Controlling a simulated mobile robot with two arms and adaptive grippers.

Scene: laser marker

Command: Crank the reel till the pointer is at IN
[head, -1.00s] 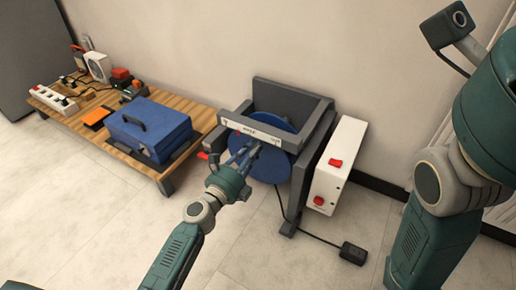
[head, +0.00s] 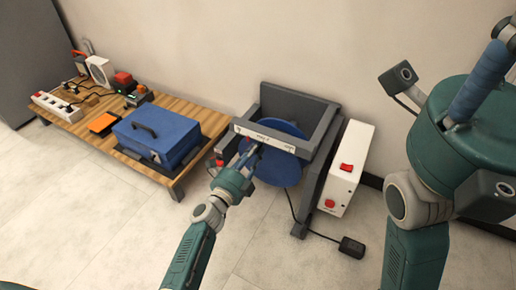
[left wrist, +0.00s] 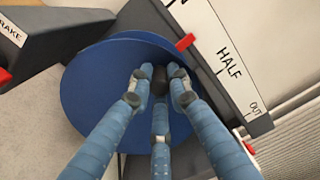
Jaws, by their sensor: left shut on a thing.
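The reel is a blue disc (head: 283,172) in a grey frame (head: 328,140) against the wall; it also fills the middle of the left wrist view (left wrist: 95,85). My left gripper (left wrist: 162,82) is shut on the dark crank knob (left wrist: 174,76) in front of the disc. In the head view, the left gripper (head: 246,158) partly hides the disc. A red pointer (left wrist: 185,42) shows beside the white scale (left wrist: 225,60), between the partly cut-off IN end and HALF. OUT is at the far end. My right gripper (head: 478,85) shows only partly at the upper right.
A BRAKE label (left wrist: 12,30) is on a grey part beside the disc. A white box (head: 347,165) with red switches stands right of the frame, with a foot pedal (head: 352,247) on the floor. A low wooden table (head: 185,109) at left holds a blue case (head: 157,135).

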